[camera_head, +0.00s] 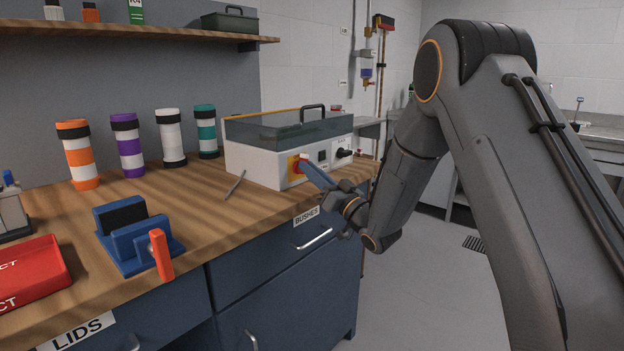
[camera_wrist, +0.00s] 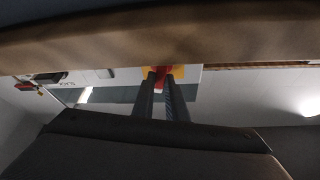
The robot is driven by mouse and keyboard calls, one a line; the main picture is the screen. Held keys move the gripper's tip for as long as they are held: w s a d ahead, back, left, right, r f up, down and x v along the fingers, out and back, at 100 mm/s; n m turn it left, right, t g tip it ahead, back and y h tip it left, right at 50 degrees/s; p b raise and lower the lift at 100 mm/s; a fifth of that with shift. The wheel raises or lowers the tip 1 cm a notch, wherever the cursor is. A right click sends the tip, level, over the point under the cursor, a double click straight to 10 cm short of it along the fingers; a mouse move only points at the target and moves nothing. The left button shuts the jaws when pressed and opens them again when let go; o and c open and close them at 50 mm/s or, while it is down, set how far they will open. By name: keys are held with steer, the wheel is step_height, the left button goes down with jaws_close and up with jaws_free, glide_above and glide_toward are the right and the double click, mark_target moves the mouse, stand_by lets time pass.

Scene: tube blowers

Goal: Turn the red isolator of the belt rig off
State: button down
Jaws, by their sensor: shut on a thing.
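The belt rig (camera_head: 262,158) is a white box with a clear lid and a black handle, standing on the wooden bench. Its red isolator (camera_wrist: 160,70) sits on a yellow plate (camera_head: 292,168) at the left of the front panel. My gripper (camera_head: 306,166) reaches in from the right at the panel. In the wrist view, which is upside down, my two fingers (camera_wrist: 161,82) are closed about the red knob, one on each side. The fingers hide much of the knob, and I cannot tell which way it is turned.
A black knob (camera_head: 343,153) is right of the isolator on the same panel. A thin metal rod (camera_head: 235,184) lies before the rig. Several banded tubes, a blue fixture with an orange lever (camera_head: 161,254) and a red tray (camera_head: 30,277) are to the left.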

steer(key=shift+n+g+y+b, duration=0.75)
steer(key=shift+n+g+y, duration=0.05)
steer(key=shift+n, duration=1.1)
steer(key=shift+a+r+n, duration=0.1)
steer(key=shift+n, duration=0.3)
steer(key=c, duration=1.8)
jaws_free()
steer(key=shift+s, duration=0.1)
steer(key=shift+o, duration=0.2)
steer(key=v, duration=0.7)
steer(key=shift+s+d, duration=0.15)
steer(key=shift+d, duration=0.2)
